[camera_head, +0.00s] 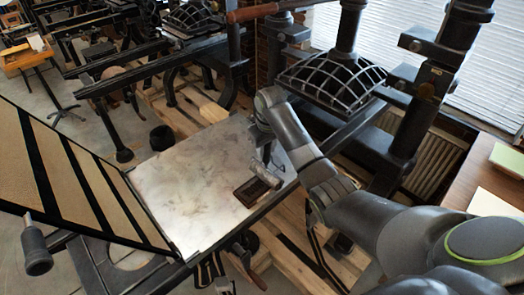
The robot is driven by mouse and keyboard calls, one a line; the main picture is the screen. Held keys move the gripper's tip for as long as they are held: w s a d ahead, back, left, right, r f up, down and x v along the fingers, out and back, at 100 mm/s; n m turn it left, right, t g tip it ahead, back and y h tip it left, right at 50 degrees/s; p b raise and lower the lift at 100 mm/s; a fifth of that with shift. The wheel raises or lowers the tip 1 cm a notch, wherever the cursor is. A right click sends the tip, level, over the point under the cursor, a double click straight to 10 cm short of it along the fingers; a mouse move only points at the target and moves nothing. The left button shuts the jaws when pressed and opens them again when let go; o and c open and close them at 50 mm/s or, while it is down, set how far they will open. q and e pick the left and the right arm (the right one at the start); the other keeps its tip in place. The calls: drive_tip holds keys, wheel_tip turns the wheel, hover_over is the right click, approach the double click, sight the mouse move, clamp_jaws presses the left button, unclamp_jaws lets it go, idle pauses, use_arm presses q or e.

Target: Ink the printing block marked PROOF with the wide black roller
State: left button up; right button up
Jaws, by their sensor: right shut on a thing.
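My right gripper (264,152) reaches in from the right and points down over the right edge of the pale press bed (200,190). It is shut on the roller (266,175), whose cylinder shows grey and shiny from here. The roller is at the far right edge of a small dark brown printing block (248,192) lying on the bed. I cannot tell whether the roller touches the block. The marking on the block is too small to read. My left gripper is out of view.
A hinged frame with dark bars (75,175) stands open left of the bed. A press with a ribbed dome (332,78) rises behind my right arm. A wooden table (490,170) with papers is at the right. The bed's left and middle are clear.

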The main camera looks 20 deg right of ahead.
drive_tip(key=s+a, duration=0.3)
drive_tip(key=a, duration=0.6)
drive_tip(key=shift+s+a, duration=0.3)
drive_tip(key=shift+a, duration=0.1)
idle(0.7)
drive_tip(key=shift+s+f, duration=0.1)
idle(0.4)
